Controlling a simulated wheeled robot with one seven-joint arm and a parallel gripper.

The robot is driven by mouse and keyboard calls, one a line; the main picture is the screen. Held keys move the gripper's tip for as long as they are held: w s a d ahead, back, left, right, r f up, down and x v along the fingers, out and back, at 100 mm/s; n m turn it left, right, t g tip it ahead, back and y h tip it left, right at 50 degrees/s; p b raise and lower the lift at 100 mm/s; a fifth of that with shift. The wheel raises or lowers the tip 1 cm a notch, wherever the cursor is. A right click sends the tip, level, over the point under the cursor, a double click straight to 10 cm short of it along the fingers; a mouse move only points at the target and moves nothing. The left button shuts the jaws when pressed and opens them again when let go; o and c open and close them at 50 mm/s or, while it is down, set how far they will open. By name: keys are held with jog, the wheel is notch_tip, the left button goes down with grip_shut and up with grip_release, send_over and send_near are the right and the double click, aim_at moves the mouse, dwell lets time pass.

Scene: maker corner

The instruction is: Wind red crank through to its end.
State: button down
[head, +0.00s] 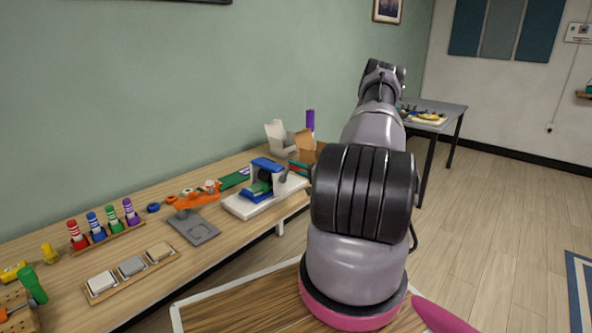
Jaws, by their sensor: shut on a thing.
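A small device with a blue top and a dark round part (265,174) stands on a white base (241,208) on the long workbench. A small red part (298,164) shows at its right, against the edge of my arm. It may be the red crank, but it is too small and too covered to tell its shape or angle. My arm rises through the middle of the head view and hides what lies behind it. My gripper cannot be made out, so what it holds does not show.
Left of the device are a grey plate with an orange part (194,227), a rack of coloured bottles (108,236) and a tray of blocks (132,274). Open boxes (281,138) stand behind it. Another table (440,108) is at the back right.

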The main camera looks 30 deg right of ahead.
jog(key=shift+s+a+n, duration=0.1)
jog(key=shift+a+n, duration=0.2)
jog(key=c, duration=0.6)
grip_release()
jog(key=shift+s+d, duration=0.15)
jog(key=v, duration=1)
jog(key=shift+s, duration=0.2)
